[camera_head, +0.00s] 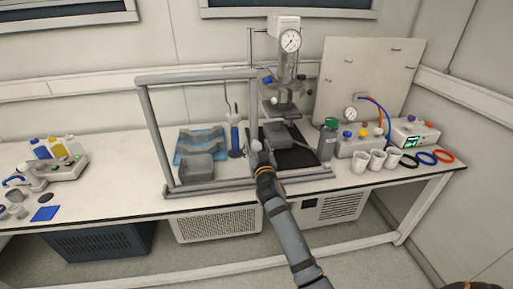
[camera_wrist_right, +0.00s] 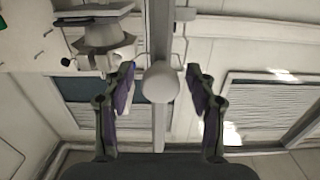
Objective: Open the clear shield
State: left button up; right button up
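The clear shield (camera_head: 197,77) is a see-through panel in a grey frame, standing upright on a long rail at the bench's front. Its frame spans the left-middle of the bench, and its right post is left of the pressure reactor (camera_head: 285,88). My right gripper (camera_head: 262,153) is at the lower part of that right post. In the right wrist view, a round pale knob (camera_wrist_right: 161,83) on the grey post (camera_wrist_right: 159,30) is between the fingers of my open right gripper (camera_wrist_right: 164,78), with gaps on both sides. My left gripper is not in view.
The bottom rail (camera_head: 310,174) runs on to the right, in front of the reactor.

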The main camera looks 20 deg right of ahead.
jog(key=v, duration=1.2)
notch_tip(320, 180, down, 14)
jog(key=a+n+g+y, duration=0.1)
jog(key=a+g+y, duration=0.1)
jog(key=g, duration=0.1)
jog(key=s+f+n+g+y, duration=0.1)
jog(key=s+f+g, duration=0.3)
jog(key=f, duration=1)
jog(key=s+f+n+g, duration=0.15)
jog(key=s+f, duration=0.55)
jog(key=f, duration=0.8)
jog(key=s+d+f+g, duration=0.1)
jog(key=s+f+g, duration=0.1)
jog(key=s+f, duration=0.4)
jog(key=s+d+f+g, duration=0.2)
jog(key=s+f, duration=0.5)
jog(key=s, duration=1)
jog(key=s+d+f+g, duration=0.2)
jog(key=s+f+g, duration=0.2)
jog(key=s, duration=0.7)
notch_tip(320, 180, down, 3)
jog(key=shift+s+r, duration=0.15)
jog(key=shift+s, duration=0.1)
